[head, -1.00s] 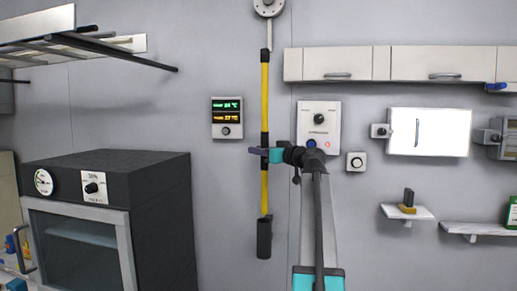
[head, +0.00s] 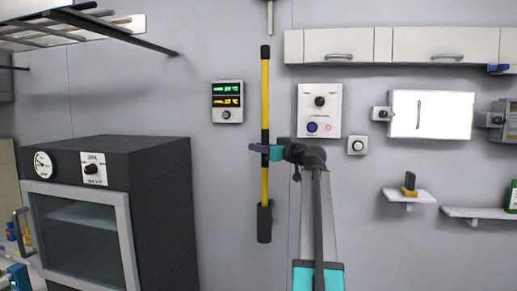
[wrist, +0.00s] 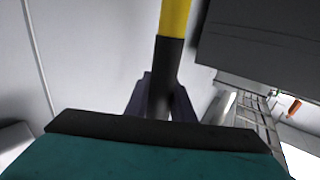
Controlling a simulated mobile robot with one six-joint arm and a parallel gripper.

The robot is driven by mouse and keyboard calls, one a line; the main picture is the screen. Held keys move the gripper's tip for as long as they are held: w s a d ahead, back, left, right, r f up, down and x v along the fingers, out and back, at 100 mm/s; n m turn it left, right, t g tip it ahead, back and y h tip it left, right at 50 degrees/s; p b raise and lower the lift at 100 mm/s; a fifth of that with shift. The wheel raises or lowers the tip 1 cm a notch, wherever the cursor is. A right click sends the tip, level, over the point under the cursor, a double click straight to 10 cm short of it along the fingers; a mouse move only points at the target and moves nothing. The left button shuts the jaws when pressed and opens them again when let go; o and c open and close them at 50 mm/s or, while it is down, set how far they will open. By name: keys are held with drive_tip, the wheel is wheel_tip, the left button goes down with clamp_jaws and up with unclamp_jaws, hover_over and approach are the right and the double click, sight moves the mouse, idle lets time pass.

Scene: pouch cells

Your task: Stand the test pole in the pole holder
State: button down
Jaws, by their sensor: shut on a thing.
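The test pole (head: 265,85), yellow with black bands and a black top, is upright against the grey wall. My gripper (head: 262,149) is shut on its black middle band. The pole holder (head: 264,224) is a dark cup on the wall straight below. The pole's lower yellow part runs down to the cup's mouth, and its lower end is hidden there, seemingly inside the cup. In the wrist view the pole (wrist: 176,20) stands between my dark purple fingers (wrist: 162,98); the holder is not seen there.
A dark oven (head: 110,220) stands at the lower left, with a rack (head: 90,35) above it. A display (head: 227,101) and a switch panel (head: 319,110) flank the pole on the wall. Cabinets (head: 445,45) and small shelves (head: 408,196) are at the right.

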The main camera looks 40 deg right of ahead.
wheel_tip(320, 180, down, 6)
drive_tip(key=b, duration=0.5)
idle(0.5)
drive_tip(key=c, duration=1.4)
unclamp_jaws()
drive_tip(key=shift+c, duration=0.2)
drive_tip(key=shift+s, duration=0.15)
drive_tip(key=s+b, duration=0.2)
drive_tip(key=s, duration=1.1)
drive_tip(key=shift+s+a, duration=0.2)
drive_tip(key=shift+s, duration=0.05)
drive_tip(key=shift+s, duration=0.1)
